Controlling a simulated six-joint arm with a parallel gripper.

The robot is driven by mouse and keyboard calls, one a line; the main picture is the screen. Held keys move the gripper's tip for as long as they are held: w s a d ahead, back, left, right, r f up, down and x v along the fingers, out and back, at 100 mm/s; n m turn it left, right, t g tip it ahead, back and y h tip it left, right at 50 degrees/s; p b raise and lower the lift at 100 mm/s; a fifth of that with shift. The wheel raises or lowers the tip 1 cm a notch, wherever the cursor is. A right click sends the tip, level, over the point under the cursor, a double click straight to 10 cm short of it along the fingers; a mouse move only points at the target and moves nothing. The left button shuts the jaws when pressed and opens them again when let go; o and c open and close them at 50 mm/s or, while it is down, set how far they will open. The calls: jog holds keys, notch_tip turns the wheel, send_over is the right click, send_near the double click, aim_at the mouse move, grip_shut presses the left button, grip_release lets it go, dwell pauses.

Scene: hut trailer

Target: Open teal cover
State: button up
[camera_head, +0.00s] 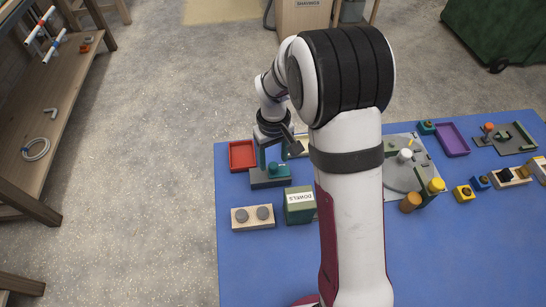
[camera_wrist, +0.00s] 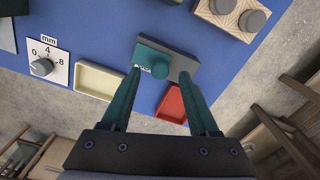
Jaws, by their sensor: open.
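In the head view my gripper (camera_head: 275,160) points down over the cover. I cannot tell whether the fingers touch the knob.
A red tray (camera_head: 242,155) lies left of the cover. A wooden block with two grey knobs (camera_head: 253,217) and a green dowels box (camera_head: 299,205) stand nearer. A cream tray (camera_wrist: 100,80) and a dial (camera_wrist: 42,67) also lie close. The front left table is clear.

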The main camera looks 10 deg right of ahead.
aim_at(279, 168)
jog(key=shift+f, duration=1.15)
grip_shut()
jog(key=shift+r, duration=0.1)
dwell(0.4)
